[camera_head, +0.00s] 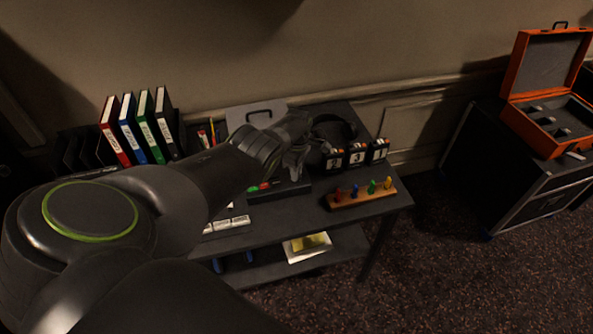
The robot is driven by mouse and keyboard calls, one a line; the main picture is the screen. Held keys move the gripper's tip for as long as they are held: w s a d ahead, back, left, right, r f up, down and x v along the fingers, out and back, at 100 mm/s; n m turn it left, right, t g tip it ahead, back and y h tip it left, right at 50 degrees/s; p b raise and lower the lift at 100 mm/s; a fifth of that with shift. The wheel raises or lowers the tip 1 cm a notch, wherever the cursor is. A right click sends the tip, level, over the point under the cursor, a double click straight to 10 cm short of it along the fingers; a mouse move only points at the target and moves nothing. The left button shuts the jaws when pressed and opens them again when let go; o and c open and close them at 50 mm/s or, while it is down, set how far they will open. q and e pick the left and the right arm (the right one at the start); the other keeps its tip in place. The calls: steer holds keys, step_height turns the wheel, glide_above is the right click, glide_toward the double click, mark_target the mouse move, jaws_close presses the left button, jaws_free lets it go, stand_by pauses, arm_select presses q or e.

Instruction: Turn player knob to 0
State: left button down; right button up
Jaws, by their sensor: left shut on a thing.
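My left gripper (294,168) reaches in from the left, over a black control box (290,188) on the dark desk. It points down at the box and is shut on a small part there, which fits a knob. The fingers and wrist hide that part, so I cannot read its setting or any marks. A green and a red button (265,186) show on the box just left of the gripper. My right gripper is not in view.
Black number blocks (357,156) and a wooden rack with coloured pegs (362,193) stand right of the box. Headphones (333,128) lie behind. Binders (140,128) stand at left. White-labelled keys (230,222) lie in front. An open orange case (545,137) is far right.

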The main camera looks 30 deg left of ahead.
arm_select(q)
steer(key=shift+n, duration=0.5)
steer(key=c, duration=1.3)
jaws_free()
steer(key=shift+c, duration=0.2)
step_height(320, 180, up, 17)
steer(key=p, duration=0.8)
steer(key=shift+w+a+r, duration=0.2)
steer(key=shift+w, duration=0.2)
steer(key=shift+f, duration=0.1)
